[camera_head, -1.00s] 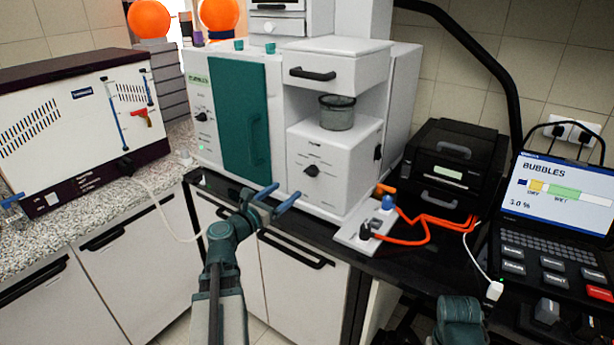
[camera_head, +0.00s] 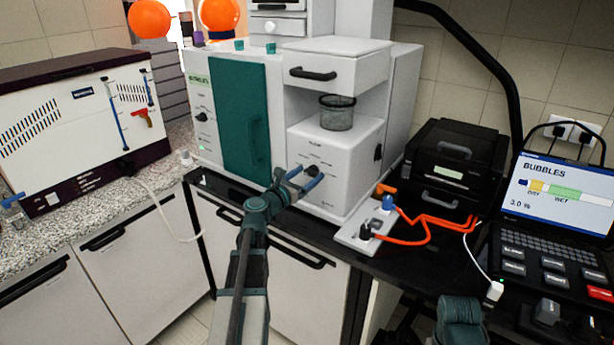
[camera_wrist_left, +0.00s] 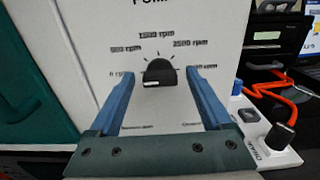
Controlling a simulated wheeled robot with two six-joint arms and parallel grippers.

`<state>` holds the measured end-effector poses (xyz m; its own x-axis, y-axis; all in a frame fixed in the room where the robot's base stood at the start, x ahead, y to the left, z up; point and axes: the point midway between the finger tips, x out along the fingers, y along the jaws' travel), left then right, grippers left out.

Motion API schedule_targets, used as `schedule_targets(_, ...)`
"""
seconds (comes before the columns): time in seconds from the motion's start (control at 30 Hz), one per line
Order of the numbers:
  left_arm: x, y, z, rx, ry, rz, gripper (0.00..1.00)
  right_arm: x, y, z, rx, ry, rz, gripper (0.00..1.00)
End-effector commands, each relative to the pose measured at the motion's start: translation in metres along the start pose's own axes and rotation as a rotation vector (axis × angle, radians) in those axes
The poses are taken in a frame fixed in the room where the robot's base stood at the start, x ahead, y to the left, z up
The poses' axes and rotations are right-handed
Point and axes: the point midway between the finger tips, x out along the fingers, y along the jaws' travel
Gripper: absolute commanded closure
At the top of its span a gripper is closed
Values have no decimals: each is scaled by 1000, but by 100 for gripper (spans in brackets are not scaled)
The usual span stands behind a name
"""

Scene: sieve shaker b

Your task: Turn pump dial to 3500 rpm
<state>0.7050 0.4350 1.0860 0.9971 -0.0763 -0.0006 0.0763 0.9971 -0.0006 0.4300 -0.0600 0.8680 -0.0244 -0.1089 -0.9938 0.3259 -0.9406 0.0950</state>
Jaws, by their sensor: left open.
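The pump dial (camera_wrist_left: 158,73) is a black knob on the white front panel of the pump unit (camera_head: 334,150). In the left wrist view, printed rpm labels, including 1500 and 2500, arc around it. The label at its lower right is partly hidden behind a finger. My left gripper (camera_wrist_left: 158,88) is open, with its blue fingers on either side of the dial and apart from it. In the head view, my left gripper (camera_head: 302,180) is in front of the panel, its fingertips close to the dial (camera_head: 312,171).
A white plate (camera_head: 352,236) with a blue knob, black knob and orange cables lies right of the unit. A teal door (camera_head: 238,115) is to its left. A black printer-like box (camera_head: 455,165) and a laptop (camera_head: 555,210) stand further right.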

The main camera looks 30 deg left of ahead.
Motion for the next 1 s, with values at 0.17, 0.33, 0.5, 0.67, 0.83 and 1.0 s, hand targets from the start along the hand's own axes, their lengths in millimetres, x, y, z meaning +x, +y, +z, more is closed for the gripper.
schedule_targets(0.17, 0, 0, 0, 0, 0, 0, 36, 0, 0, 0, 0, 0, 0, 100)
schedule_targets(0.33, 0, 0, 0, 0, 0, -1, 66, 0, 0, 0, 0, 0, 0, 100)
schedule_targets(0.5, 0, 0, 0, 0, 0, -1, 97, 0, 0, 0, 0, 0, 0, 100)
schedule_targets(0.67, 0, 0, 0, 5, 0, -1, 100, 0, 0, 0, 0, 0, 0, 100)
schedule_targets(0.83, 0, 0, 0, 45, 0, -1, 100, 0, 0, 0, 0, 0, 0, 100)
schedule_targets(1.0, 0, 0, 0, 146, -1, -2, 100, 0, 0, 0, 0, 0, 0, 100)
